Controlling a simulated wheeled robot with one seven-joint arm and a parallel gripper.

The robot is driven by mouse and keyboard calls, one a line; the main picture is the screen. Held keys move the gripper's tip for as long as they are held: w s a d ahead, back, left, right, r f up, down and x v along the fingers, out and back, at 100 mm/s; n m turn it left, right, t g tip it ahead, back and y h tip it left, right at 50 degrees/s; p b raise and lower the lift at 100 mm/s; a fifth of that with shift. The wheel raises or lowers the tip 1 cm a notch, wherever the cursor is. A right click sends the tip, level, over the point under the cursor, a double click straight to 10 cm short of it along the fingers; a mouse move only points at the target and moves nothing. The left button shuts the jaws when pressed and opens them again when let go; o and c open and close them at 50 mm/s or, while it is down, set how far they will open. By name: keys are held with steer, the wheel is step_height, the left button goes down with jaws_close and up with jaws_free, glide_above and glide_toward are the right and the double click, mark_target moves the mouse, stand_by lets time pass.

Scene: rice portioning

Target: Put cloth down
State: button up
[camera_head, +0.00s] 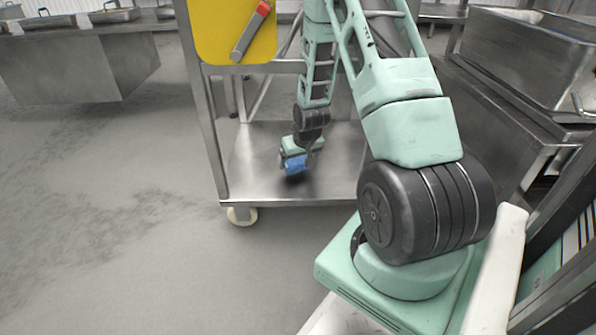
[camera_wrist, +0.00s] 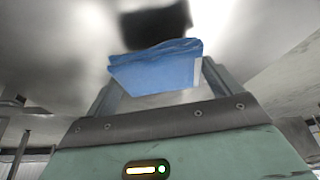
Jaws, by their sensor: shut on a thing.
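A folded blue cloth (camera_head: 294,165) is in my gripper (camera_head: 293,157), over the metal lower shelf (camera_head: 256,146) of a wheeled cart. In the wrist view the cloth (camera_wrist: 158,69) sits between the two fingers of my gripper (camera_wrist: 155,84), which is shut on it. A dark shadow or reflection shows on the metal beyond the cloth. The cloth is close to the shelf surface; I cannot tell whether it touches.
The cart's upper level holds a yellow board (camera_head: 222,40) with a red and grey tool (camera_head: 250,32) on it. Cart posts stand around the lower shelf. A metal counter with a deep pan (camera_head: 530,55) is at the right. Grey floor (camera_head: 110,200) is clear at the left.

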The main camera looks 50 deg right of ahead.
step_height(320, 180, down, 3)
steer(key=shift+r+b, duration=0.1)
steer(key=shift+b, duration=0.65)
steer(key=o, duration=0.7)
steer(key=p+v, duration=0.7)
steer(key=v, duration=0.5)
steer(key=shift+a+p, duration=0.1)
steer(key=shift+p, duration=0.2)
